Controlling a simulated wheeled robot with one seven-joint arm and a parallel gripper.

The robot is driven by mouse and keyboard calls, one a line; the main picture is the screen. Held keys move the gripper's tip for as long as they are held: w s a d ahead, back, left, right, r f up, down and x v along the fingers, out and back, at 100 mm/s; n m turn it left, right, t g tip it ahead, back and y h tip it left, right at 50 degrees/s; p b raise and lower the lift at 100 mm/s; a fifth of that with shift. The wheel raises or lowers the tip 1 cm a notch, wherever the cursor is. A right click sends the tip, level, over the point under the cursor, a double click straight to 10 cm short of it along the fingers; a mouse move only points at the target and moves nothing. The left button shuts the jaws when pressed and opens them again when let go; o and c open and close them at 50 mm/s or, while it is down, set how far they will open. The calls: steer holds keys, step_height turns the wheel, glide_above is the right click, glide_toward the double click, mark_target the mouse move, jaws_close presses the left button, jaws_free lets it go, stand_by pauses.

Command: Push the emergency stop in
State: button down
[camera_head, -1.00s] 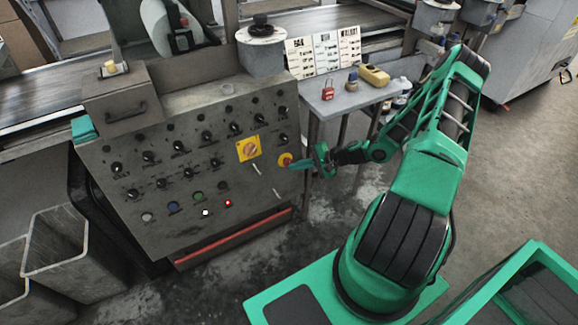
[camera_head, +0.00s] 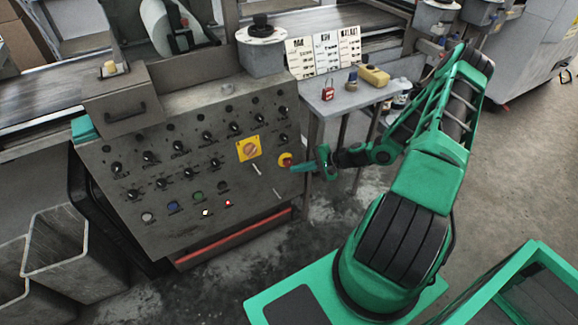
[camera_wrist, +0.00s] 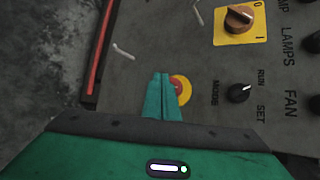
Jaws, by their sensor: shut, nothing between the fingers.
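The emergency stop (camera_head: 286,160) is a red button on a yellow disc at the right side of the grey control panel (camera_head: 120,225). In the wrist view the emergency stop (camera_wrist: 183,90) shows beside my fingers, which cover its left part. My gripper (camera_head: 294,168) is shut and empty, its fingertips at the right edge of the button in the head view. In the wrist view my gripper (camera_wrist: 160,80) has both fingers together. I cannot tell whether the tips touch the button or how far in it is.
Several black knobs cover the panel. A small table (camera_head: 345,100) with a red padlock (camera_head: 328,90) stands behind my arm.

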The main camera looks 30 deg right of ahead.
steer(key=s, duration=0.3)
steer(key=s+r, duration=0.1)
steer(key=s, duration=0.1)
stand_by(0.3)
stand_by(0.8)
steer(key=s+d+r+n+g+h, duration=0.1)
steer(key=s+r+n+g+h, duration=0.15)
steer(key=s+r, duration=0.4)
steer(key=s+d+r+n+g+h, duration=0.1)
steer(key=s+r+n+g+h, duration=0.15)
steer(key=r, duration=0.65)
steer(key=s+d+r+n+g+h, duration=0.1)
steer(key=s+r+n+g, duration=0.25)
steer(key=s+r, duration=0.35)
steer(key=s+a+r+h, duration=0.1)
steer(key=s+a+r, duration=0.3)
steer(key=s+r, duration=0.9)
step_height(320, 180, up, 2)
steer(key=shift+a+r+h, duration=0.15)
steer(key=shift+r+h, duration=0.05)
steer(key=shift+h, duration=0.2)
steer(key=shift+w, duration=0.1)
